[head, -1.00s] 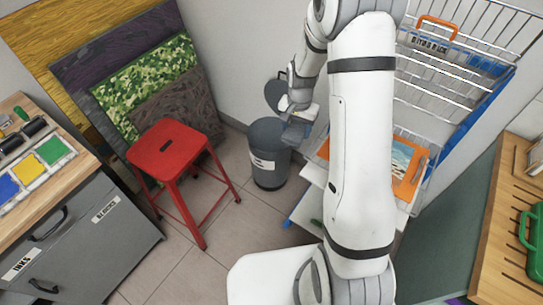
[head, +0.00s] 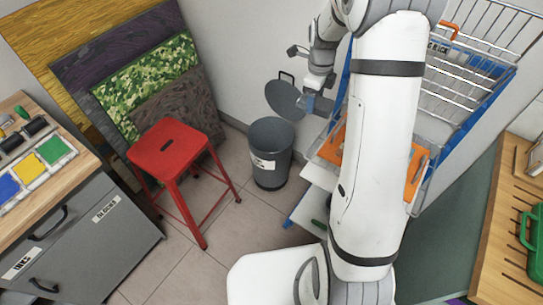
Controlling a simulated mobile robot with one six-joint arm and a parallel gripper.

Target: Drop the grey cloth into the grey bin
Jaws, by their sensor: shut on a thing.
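The grey bin (head: 270,160) stands on the floor near the wall, with a white label on its front. Its dark round lid (head: 283,100) is up behind its mouth, and the bin's top is open. My gripper (head: 309,104) is above and to the right of the bin, beside the lid's right edge in this view. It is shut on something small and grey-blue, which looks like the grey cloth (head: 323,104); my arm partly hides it. I see no cloth in the visible part of the bin's mouth, but its bottom is hidden.
A red stool (head: 168,147) stands left of the bin. A wire rack (head: 455,95) with orange items is behind my arm on the right. A drawer cabinet (head: 90,235) is at the left, and a wooden worktop (head: 485,230) at the right. Floor in front of the bin is clear.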

